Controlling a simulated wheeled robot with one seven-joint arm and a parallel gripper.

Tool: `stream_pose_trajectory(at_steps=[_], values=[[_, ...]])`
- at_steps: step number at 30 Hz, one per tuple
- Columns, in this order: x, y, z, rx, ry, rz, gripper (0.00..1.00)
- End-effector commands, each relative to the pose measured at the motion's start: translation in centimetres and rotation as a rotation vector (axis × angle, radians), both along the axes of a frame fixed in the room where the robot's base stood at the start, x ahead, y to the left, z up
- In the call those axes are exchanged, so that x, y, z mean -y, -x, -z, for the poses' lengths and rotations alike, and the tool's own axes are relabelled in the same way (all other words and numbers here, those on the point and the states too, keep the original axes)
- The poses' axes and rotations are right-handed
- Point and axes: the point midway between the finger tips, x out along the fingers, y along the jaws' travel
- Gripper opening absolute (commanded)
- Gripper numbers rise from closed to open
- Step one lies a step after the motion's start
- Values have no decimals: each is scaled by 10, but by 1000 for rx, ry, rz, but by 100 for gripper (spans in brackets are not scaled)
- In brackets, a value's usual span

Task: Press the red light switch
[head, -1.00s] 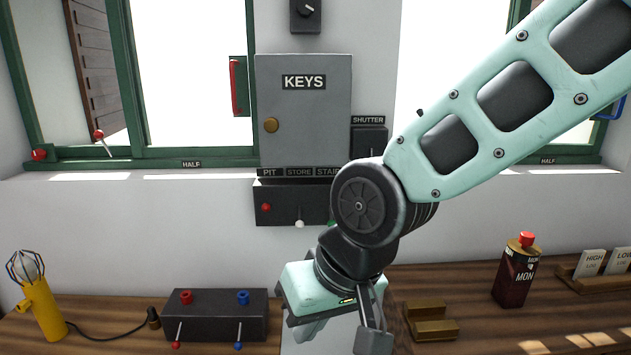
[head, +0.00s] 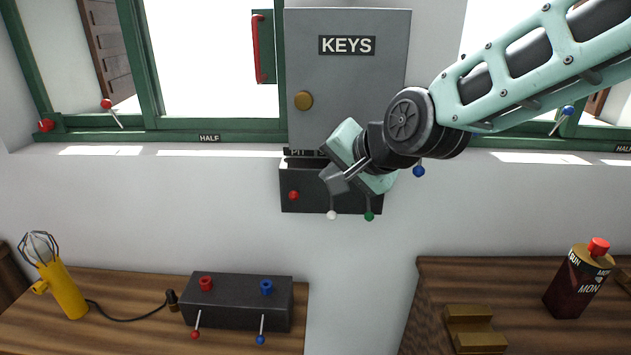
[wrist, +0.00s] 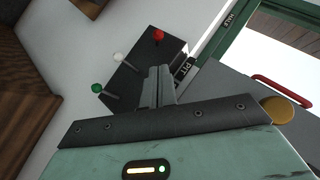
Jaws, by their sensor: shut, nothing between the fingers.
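The red light switch (head: 293,195) is a red-tipped lever at the left end of a black switch box (head: 305,200) on the wall, below the PIT label. It also shows in the wrist view (wrist: 158,35), at the top end of the box. A white-tipped lever (head: 332,215) and a green-tipped lever (head: 369,215) share the box. My gripper (head: 335,180) is shut and empty, in front of the box and to the right of the red switch. In the wrist view the closed fingers (wrist: 158,85) lie over the box near the PIT label, apart from the red tip.
A grey KEYS cabinet (head: 345,80) with a brass knob hangs just above the switch box. Below, a black box (head: 240,305) with red and blue levers and a yellow lamp (head: 62,290) stand on the left bench. A dark bottle (head: 575,285) stands on the right bench.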

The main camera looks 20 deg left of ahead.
Motion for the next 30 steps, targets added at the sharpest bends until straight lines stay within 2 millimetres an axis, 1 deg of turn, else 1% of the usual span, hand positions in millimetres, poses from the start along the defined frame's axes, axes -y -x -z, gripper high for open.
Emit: stream_pose_trajectory(at_steps=[5,12,18,24,30], values=[[-10,-7,8,-3,2,-1,0],[-35,-26,32,-2,2,-2,0],[-51,-39,50,-2,2,-2,0],[-59,-46,59,0,1,-1,0],[-61,-47,61,1,2,-1,0]])
